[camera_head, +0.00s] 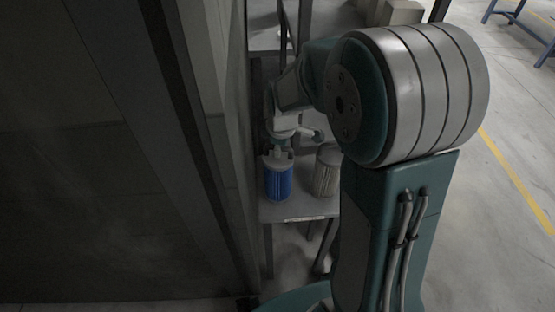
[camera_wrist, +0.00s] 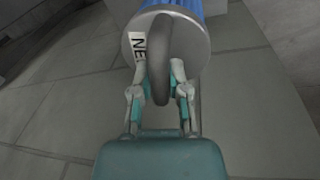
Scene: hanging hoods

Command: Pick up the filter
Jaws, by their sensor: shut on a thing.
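A blue filter (camera_head: 278,182) with a grey top shows in the head view, at or just above a small grey table. In the wrist view the filter's grey end cap (camera_wrist: 190,58) fills the top middle, with a dark loop handle and a white label with the letters "NE". My gripper (camera_wrist: 163,78) is shut on the handle of this filter, one finger on each side of it. In the head view my gripper (camera_head: 278,150) is small and dark above the filter. Whether the filter touches the table cannot be told.
A second, beige filter (camera_head: 327,170) stands close on the right, partly hidden by my arm. The small table (camera_head: 285,211) is narrow. A tall dark panel (camera_head: 215,150) rises close on the left. Open floor with a yellow line (camera_head: 515,180) lies to the right.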

